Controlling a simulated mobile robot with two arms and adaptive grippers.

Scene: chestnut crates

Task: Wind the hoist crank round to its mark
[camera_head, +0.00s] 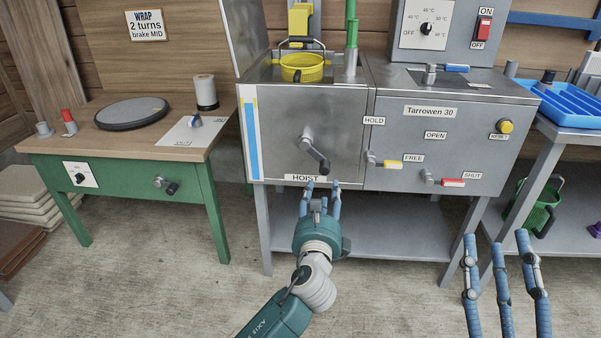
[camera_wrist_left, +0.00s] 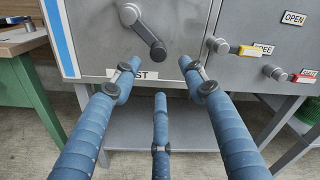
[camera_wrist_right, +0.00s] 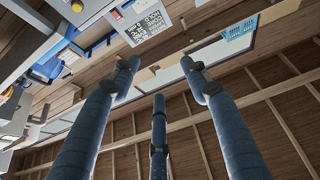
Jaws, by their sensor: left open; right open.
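The hoist crank (camera_head: 315,150) is on the front of the steel cabinet above the HOIST label (camera_head: 303,178). Its arm slants down to the right and ends in a dark knob; it also shows in the left wrist view (camera_wrist_left: 145,34). I cannot make out a mark around it. My left gripper (camera_head: 320,190) is open and empty, just below the crank, apart from it; its fingers spread below the knob in the left wrist view (camera_wrist_left: 157,80). My right gripper (camera_head: 497,243) is open and empty at the lower right, away from the cabinet.
A blue and yellow gauge strip (camera_head: 251,140) runs left of the crank. FREE (camera_head: 392,164) and SHUT (camera_head: 452,182) levers stick out to its right. A yellow basket (camera_head: 302,68) hangs above. A green table (camera_head: 125,165) stands left, a blue tray (camera_head: 575,105) right.

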